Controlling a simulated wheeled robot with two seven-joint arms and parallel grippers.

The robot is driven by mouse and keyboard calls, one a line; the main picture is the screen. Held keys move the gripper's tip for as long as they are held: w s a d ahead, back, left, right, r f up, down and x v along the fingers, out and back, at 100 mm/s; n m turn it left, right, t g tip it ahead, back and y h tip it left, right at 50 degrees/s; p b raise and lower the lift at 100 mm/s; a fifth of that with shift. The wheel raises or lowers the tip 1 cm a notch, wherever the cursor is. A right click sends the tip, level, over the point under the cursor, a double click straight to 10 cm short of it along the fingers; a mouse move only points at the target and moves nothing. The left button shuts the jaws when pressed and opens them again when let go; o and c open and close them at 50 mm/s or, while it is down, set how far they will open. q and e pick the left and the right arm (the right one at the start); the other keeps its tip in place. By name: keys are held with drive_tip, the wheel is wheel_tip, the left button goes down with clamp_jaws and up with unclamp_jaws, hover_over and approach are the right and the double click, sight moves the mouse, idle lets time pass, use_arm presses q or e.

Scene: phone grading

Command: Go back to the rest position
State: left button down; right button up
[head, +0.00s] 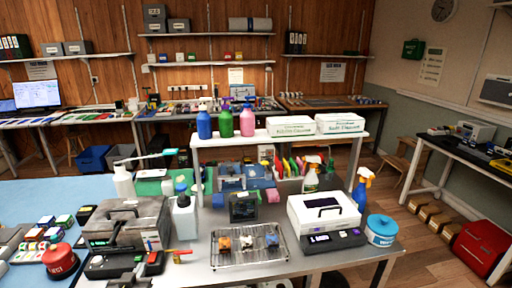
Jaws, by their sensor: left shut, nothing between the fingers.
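My left gripper is hard to make out among the dark gear at the lower left; it is shut and holds nothing. Its fingertips do not stand out clearly from the things around it. My right gripper does not show in the head view. A worktable (380,257) with a pale top spreads in front of me. A wire rack (262,259) with several small items stands at its front middle. A grey machine (125,222) stands on the left.
A blue mat (40,196) covers the left. A red round button (60,259) and small boxes lie there. A raised white shelf (265,138) stands behind.

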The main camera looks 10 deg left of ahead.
use_arm(q)
drive_tip(key=s+d+f+m+g+h, duration=0.15)
drive_tip(key=s+d+f+g, duration=0.3)
drive_tip(key=s, duration=0.45)
drive_tip(key=s+d+f+m+g+h, duration=0.1)
drive_tip(key=s+d+f+m+g, duration=0.15)
drive_tip(key=s+d, duration=0.45)
drive_tip(key=s+d+f+m+g+h, duration=0.1)
drive_tip(key=s+d+f+g+h, duration=0.2)
drive_tip(key=s, duration=0.8)
wheel_tip(320, 180, down, 29)
drive_tip(key=s+g+y, duration=0.2)
drive_tip(key=s+a+f+g, duration=0.1)
drive_tip(key=s+a+f, duration=0.2)
drive_tip(key=s+f, duration=1.1)
drive_tip(key=shift+s, duration=0.85)
